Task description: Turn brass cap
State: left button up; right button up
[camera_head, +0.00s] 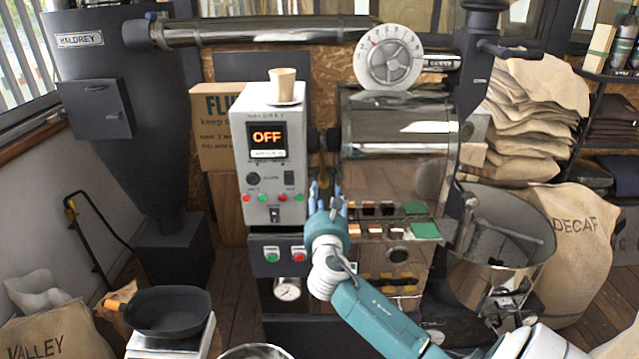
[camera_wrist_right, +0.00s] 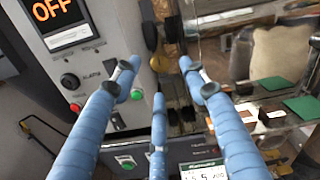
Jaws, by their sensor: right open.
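My right gripper (camera_head: 326,196) is in front of the roaster, just right of the grey control box (camera_head: 271,205). Its blue fingers are spread apart and empty, and they show large in the wrist view (camera_wrist_right: 160,78). A small brass-coloured part (camera_wrist_right: 164,60), partly dark, sits beyond the fingertips in the gap beside the control box. I cannot tell for sure whether this is the brass cap. In the head view that gap is narrow and partly hidden behind my fingers. The fingers appear apart from the part.
The control box shows "OFF" and carries a cup (camera_head: 283,84) on top. A round cooling bin (camera_head: 510,268) stands farther right. A black pan (camera_head: 168,312) is at lower left.

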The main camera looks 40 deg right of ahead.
aim_at(323, 183)
jog(key=x, duration=0.6)
jog(key=shift+w+d, duration=0.1)
jog(key=shift+w, duration=0.15)
grip_shut()
